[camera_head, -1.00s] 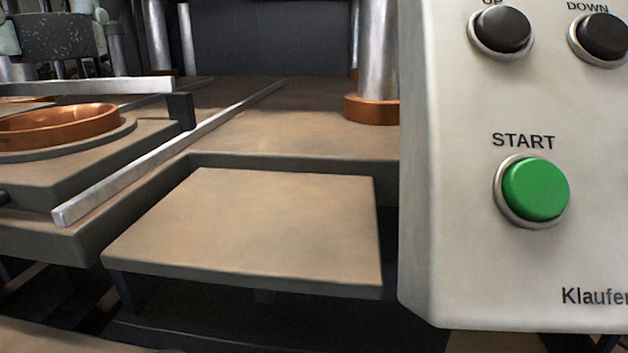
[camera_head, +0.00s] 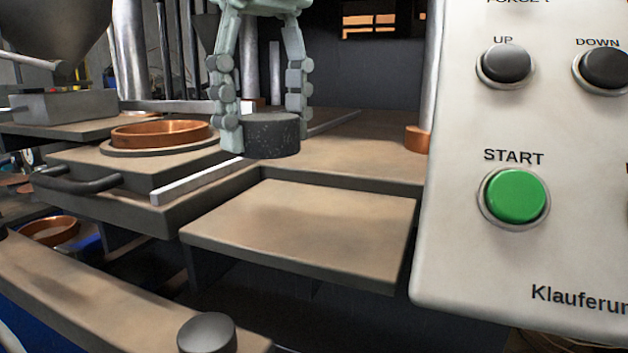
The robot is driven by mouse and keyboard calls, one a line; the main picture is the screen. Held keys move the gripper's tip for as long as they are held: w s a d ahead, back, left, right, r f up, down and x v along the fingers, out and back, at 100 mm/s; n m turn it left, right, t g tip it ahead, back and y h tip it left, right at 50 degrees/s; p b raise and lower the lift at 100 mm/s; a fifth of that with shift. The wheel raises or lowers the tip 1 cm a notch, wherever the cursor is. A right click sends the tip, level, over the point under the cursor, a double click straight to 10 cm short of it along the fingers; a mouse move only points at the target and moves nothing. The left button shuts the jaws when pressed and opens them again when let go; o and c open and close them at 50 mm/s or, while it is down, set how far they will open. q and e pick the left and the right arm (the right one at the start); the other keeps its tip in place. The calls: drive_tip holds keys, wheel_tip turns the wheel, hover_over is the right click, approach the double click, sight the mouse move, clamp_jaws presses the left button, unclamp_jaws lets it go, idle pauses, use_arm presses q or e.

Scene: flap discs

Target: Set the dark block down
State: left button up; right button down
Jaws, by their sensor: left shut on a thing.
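The dark block (camera_head: 272,137) is a speckled, near-black round piece. My left gripper (camera_head: 262,118), pale green with jointed fingers, comes down from above and is shut on it. The block is held upright over the machine table, behind the front ledge (camera_head: 305,222) and right of the copper ring. I cannot tell whether its underside touches the table surface. My right gripper is not in view.
A copper ring (camera_head: 160,133) sits on a round plate at left. A metal bar (camera_head: 205,180) runs along the table edge. A control box (camera_head: 520,250) with a green START button (camera_head: 515,196) fills the right side. The front ledge is bare.

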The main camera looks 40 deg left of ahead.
sight(312, 212)
use_arm(q)
drive_tip(key=w+d+f, duration=0.2)
drive_tip(key=w+d, duration=0.1)
drive_tip(key=shift+w+f, duration=0.1)
drive_tip(key=shift+f, duration=0.25)
wheel_tip(312, 212, down, 3)
drive_tip(key=shift+f, duration=0.45)
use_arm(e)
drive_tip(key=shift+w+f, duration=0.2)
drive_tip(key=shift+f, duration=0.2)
use_arm(q)
drive_tip(key=shift+f, duration=0.1)
